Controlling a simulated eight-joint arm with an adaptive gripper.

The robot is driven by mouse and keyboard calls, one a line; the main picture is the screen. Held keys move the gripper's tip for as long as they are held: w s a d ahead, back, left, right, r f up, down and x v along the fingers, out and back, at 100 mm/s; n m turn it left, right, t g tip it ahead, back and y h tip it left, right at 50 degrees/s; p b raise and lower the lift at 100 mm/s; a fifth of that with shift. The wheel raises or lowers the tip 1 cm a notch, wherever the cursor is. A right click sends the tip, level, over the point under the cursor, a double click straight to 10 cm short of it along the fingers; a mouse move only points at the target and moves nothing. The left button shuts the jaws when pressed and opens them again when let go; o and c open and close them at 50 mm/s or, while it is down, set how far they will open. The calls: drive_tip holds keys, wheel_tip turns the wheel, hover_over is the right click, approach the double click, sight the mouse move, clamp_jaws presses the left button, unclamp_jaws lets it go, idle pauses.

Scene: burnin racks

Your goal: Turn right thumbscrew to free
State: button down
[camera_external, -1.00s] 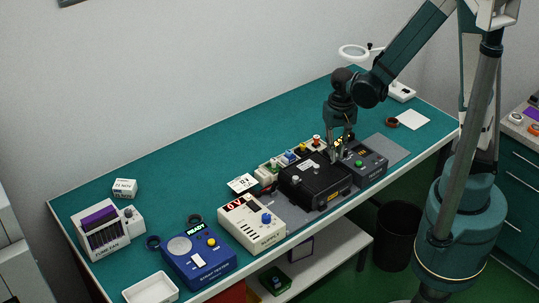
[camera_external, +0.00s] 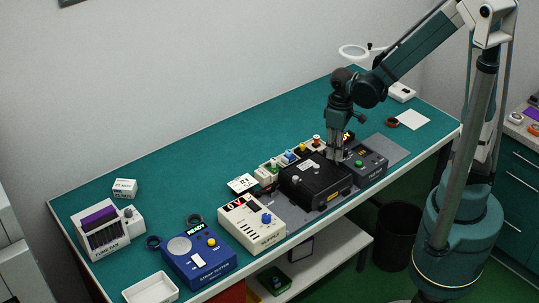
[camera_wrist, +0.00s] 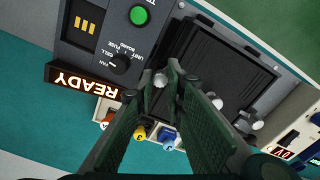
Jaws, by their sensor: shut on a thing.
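A black box with a ribbed top (camera_external: 312,186) sits at the front of the bench, and in the wrist view it fills the upper middle (camera_wrist: 225,75). My gripper (camera_external: 335,157) points straight down at the box's back right. In the wrist view the tips of my gripper (camera_wrist: 167,78) are closed around a small silver thumbscrew (camera_wrist: 160,80), partly hidden between the fingers. Another silver thumbscrew (camera_wrist: 216,102) shows beside the right finger, apart from it. I cannot tell how far the held thumbscrew is turned.
A dark grey unit with a green button (camera_external: 366,160) stands right of the box; its READY sign is lit in the wrist view (camera_wrist: 85,80). Coloured connectors (camera_external: 290,155) line the back. A cream meter (camera_external: 252,223) is at left.

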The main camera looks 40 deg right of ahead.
drive_tip(key=n+b, duration=0.1)
drive_tip(key=n, duration=0.3)
drive_tip(key=shift+n, duration=0.3)
idle(0.4)
drive_tip(key=c, duration=2.4)
unclamp_jaws()
drive_tip(key=shift+o, duration=0.2)
drive_tip(key=shift+r, duration=0.2)
wheel_tip(320, 180, up, 12)
drive_tip(key=shift+f, duration=0.2)
drive_tip(key=shift+d, duration=0.1)
